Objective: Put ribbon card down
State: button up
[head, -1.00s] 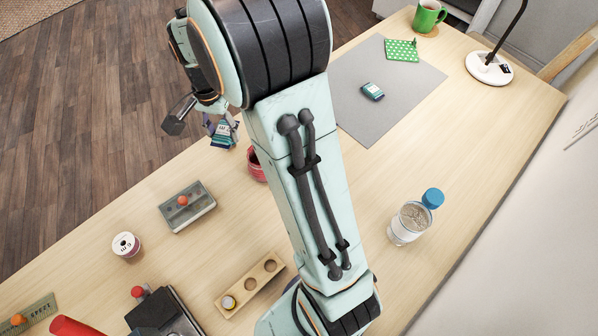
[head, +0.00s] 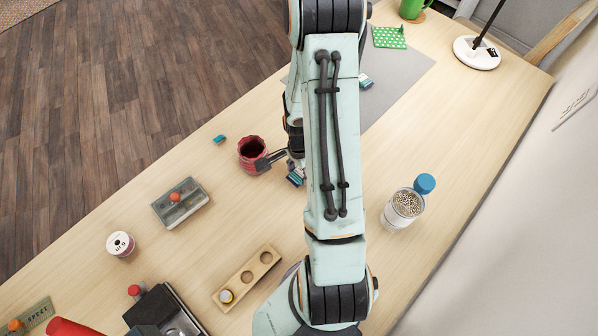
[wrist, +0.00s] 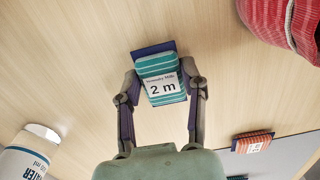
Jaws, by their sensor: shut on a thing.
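The ribbon card is a teal, white-striped card on a dark blue backing, labelled "2 m". In the wrist view the ribbon card (wrist: 160,78) sits between the fingers of my gripper (wrist: 163,92), which is shut on its sides. In the head view the card (head: 295,178) shows just left of my arm, over the table right of the red ribbed cup (head: 252,152). My gripper (head: 288,165) is partly hidden by the arm there. I cannot tell whether the card touches the table.
A small teal item (head: 219,139) lies left of the cup. A grey mat (head: 405,85) is partly behind my arm. A clear jar (head: 402,208) stands to the right. A wooden holder (head: 247,279) and a grey box (head: 181,203) are nearer. An orange-red card (wrist: 253,146) lies in the wrist view.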

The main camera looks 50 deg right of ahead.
jog(key=shift+f, duration=0.45)
jog(key=shift+f, duration=0.1)
jog(key=o, duration=0.9)
jog(key=shift+c, duration=0.2)
notch_tip(320, 180, up, 12)
jog(key=shift+f, duration=0.25)
jog(key=shift+o, duration=0.5)
jog(key=shift+r, duration=0.4)
